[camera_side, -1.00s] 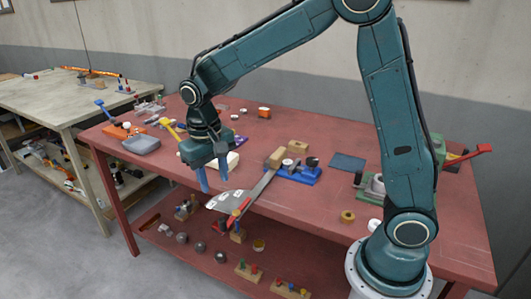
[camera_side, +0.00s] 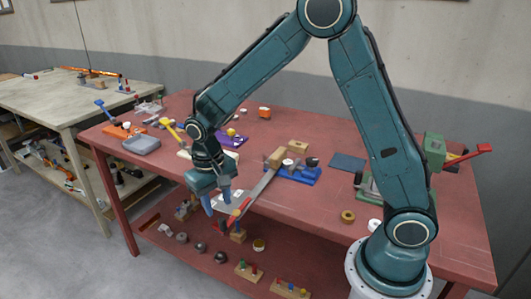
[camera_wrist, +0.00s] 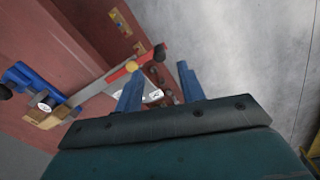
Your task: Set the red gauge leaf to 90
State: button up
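The red gauge leaf (camera_side: 240,211) is the red end of a long grey bar that reaches out over the table's front edge from a blue clamp base (camera_side: 300,175). In the wrist view the leaf's red end (camera_wrist: 146,56) has a yellow knob (camera_wrist: 131,66) beside it. A pale fan-shaped plate (camera_side: 225,203) with small white labels lies by the leaf; my gripper partly hides it and I cannot read its numbers. My gripper (camera_side: 216,203) is open and empty, just left of the leaf. Its two blue fingers (camera_wrist: 160,88) stand apart in the wrist view, with the leaf beyond them.
A wooden block (camera_side: 277,157) stands at the bar's inner end. A lower shelf with several pegged blocks (camera_side: 289,288) lies below.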

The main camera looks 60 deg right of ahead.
aim_at(221, 218)
jog(key=shift+s+d+f, duration=0.1)
jog(key=shift+d+f, duration=0.05)
jog(key=shift+f, duration=1.55)
jog(key=shift+d+f, duration=0.1)
jog(key=shift+f, duration=1.6)
grip_shut()
